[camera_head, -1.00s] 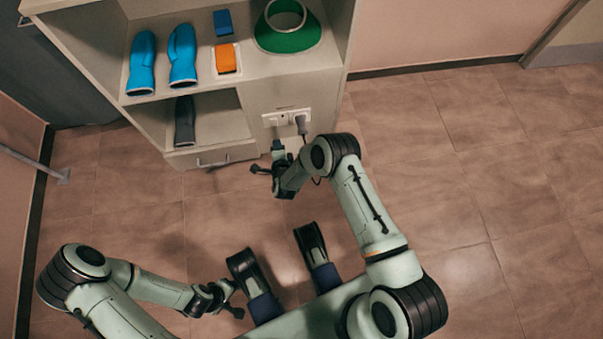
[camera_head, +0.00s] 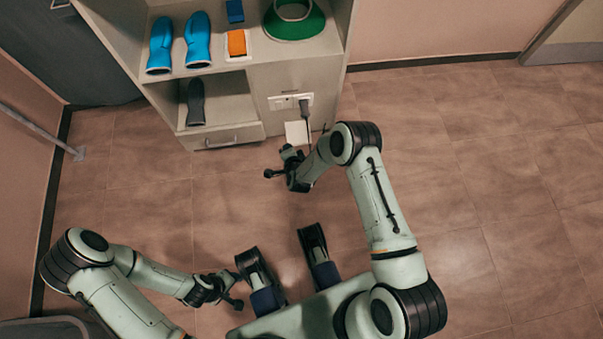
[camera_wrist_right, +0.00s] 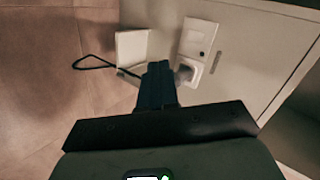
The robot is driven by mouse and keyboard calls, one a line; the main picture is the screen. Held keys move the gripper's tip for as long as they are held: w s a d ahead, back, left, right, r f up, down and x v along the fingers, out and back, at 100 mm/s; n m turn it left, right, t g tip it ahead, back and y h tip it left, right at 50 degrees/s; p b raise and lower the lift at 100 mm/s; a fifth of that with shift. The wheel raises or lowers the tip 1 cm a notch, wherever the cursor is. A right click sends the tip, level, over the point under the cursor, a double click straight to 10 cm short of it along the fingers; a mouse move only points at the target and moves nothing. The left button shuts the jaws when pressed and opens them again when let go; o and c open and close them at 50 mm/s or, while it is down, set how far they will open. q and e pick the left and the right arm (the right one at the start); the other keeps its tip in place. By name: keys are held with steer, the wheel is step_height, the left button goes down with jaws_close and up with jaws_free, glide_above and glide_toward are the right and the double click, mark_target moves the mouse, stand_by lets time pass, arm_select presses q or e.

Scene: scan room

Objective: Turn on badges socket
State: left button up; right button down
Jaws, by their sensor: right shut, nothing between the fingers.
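The white socket panel (camera_head: 291,101) is on the front of the cabinet, with a dark plug (camera_head: 304,108) at its right end. In the right wrist view the panel (camera_wrist_right: 198,40) has a small dark spot, and a pale plug or socket part (camera_wrist_right: 188,70) shows just right of the fingertips. My right gripper (camera_head: 288,152) is in front of and below the panel, apart from it. Its dark fingers (camera_wrist_right: 158,84) are together and empty. My left gripper (camera_head: 234,293) is low near my base, away from the cabinet; its jaws are too small to read.
A white box or plate (camera_head: 296,132) sits below the panel, beside a hanging dark cable. The cabinet shelves hold blue gloves (camera_head: 198,42), an orange item (camera_head: 237,43) and a green collar (camera_head: 294,22). A drawer (camera_head: 222,137) is low at left. Floor to the right is clear.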

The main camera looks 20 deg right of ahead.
arm_select(q)
step_height(320, 180, up, 10)
steer(key=p, duration=0.7)
steer(key=shift+w+p, duration=0.2)
steer(key=shift+p, duration=0.15)
arm_select(e)
steer(key=s+r+n+g+y, duration=0.2)
steer(key=s+r+n, duration=0.3)
steer(key=s, duration=0.7)
steer(key=shift+s+a+r+n+g, duration=0.3)
steer(key=shift+s+r+n+g, duration=0.15)
steer(key=shift+g, duration=0.45)
arm_select(q)
steer(key=shift+a+f, duration=0.1)
